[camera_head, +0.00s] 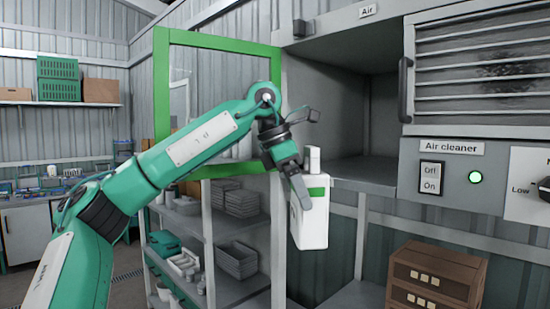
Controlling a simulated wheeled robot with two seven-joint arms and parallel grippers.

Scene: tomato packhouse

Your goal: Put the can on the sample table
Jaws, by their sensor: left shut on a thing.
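The can (313,232) is a white, box-shaped container with a green band near its top. It hangs in the air in the middle of the view, slightly tilted, in front of the open cabinet. My left gripper (303,196) is shut on the can at its upper part, and a grey finger lies across its near side. The far side of the grip is hidden. I cannot tell any surface here as the sample table. My right gripper is not in view.
The air cleaner cabinet (450,165) stands at the right, its bay (345,160) open and empty. A green-framed panel (217,38) and shelves with trays (238,260) stand behind my arm. A cluttered bench (28,236) is at the far left.

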